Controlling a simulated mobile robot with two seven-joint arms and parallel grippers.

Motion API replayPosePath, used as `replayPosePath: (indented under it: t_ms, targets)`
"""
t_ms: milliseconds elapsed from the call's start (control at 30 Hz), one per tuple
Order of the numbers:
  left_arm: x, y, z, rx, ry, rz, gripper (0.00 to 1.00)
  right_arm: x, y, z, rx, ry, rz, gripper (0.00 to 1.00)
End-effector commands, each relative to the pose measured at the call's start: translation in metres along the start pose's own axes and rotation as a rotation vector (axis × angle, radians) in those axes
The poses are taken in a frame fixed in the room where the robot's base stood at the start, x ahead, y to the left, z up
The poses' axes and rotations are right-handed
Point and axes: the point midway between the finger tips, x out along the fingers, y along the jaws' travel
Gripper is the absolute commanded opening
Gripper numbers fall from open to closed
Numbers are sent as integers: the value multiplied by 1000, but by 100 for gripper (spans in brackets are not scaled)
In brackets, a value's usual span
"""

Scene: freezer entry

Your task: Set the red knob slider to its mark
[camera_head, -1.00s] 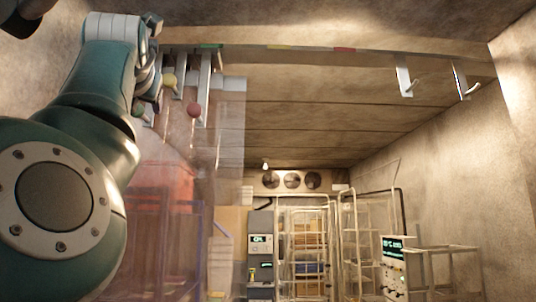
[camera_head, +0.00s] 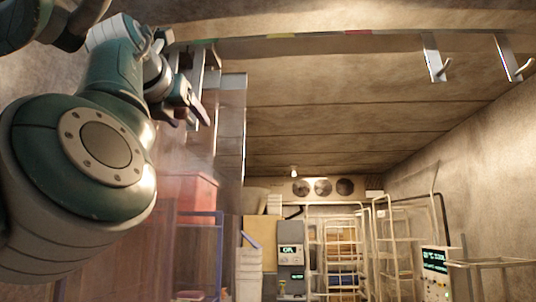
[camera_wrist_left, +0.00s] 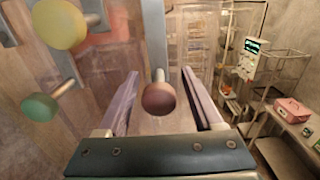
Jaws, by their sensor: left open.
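The red knob (camera_wrist_left: 158,98), dull brownish red on a short metal stem, shows in the left wrist view. It stands between the two spread fingers of my left gripper (camera_wrist_left: 158,76), with a gap on each side. Its grey upright rail (camera_wrist_left: 155,35) rises behind it. A yellow knob (camera_wrist_left: 60,24) and a green knob (camera_wrist_left: 39,106) sit to its left. In the head view my left gripper (camera_head: 188,112) is in front of the rails, and I cannot make out the red knob there. The slider's mark is not clearly visible. My right gripper is not in view.
A beam with a green patch (camera_head: 210,41), a yellow patch (camera_head: 281,36) and a red patch (camera_head: 358,32) crosses the top. Metal hooks (camera_head: 434,62) hang at right. Wire racks (camera_head: 335,245) and a control box (camera_head: 435,272) stand farther back. Translucent panels hang behind the rails.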

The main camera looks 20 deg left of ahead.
Motion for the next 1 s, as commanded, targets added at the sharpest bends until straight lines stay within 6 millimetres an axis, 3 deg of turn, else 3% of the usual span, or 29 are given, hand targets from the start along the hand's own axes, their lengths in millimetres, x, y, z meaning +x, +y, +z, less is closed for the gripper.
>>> replayPosePath:
  t_ms: [300, 900, 1000]
  targets:
    - [0, 2, 0, 0, 0, 0, 68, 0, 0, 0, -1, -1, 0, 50]
    - [0, 2, 0, 0, 0, 1, 0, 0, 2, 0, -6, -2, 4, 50]
    - [0, 2, 0, -1, 0, 1, 0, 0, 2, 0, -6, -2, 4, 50]
